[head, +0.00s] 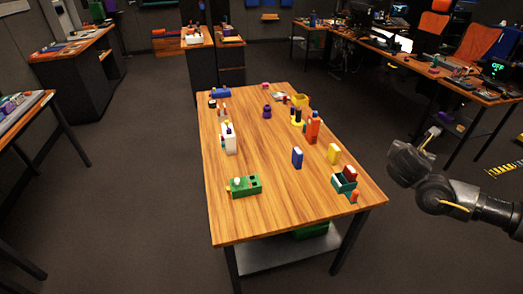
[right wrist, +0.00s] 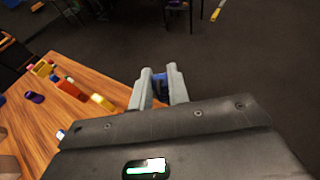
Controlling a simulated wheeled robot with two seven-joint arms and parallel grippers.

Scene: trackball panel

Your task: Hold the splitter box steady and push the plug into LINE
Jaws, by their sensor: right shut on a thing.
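My right gripper (head: 432,134) is held out over the floor, to the right of the wooden table (head: 262,215) and apart from it. In the right wrist view its two pale fingers (right wrist: 161,74) are shut on a small dark blue thing (right wrist: 160,86), mostly hidden between them; I cannot tell whether it is the plug. A green box (head: 246,190) with a white ball-like knob and a dark square on top sits at the table's near left. I cannot read any LINE label or tell for sure which thing is the splitter box. My left gripper is not in view.
A white upright block (head: 229,142), a blue block (head: 297,158), a yellow block (head: 334,154), an orange bottle-like thing (head: 313,130) and a dark green holder (head: 344,183) stand on the table. The table's near middle is clear. Desks line the room's sides.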

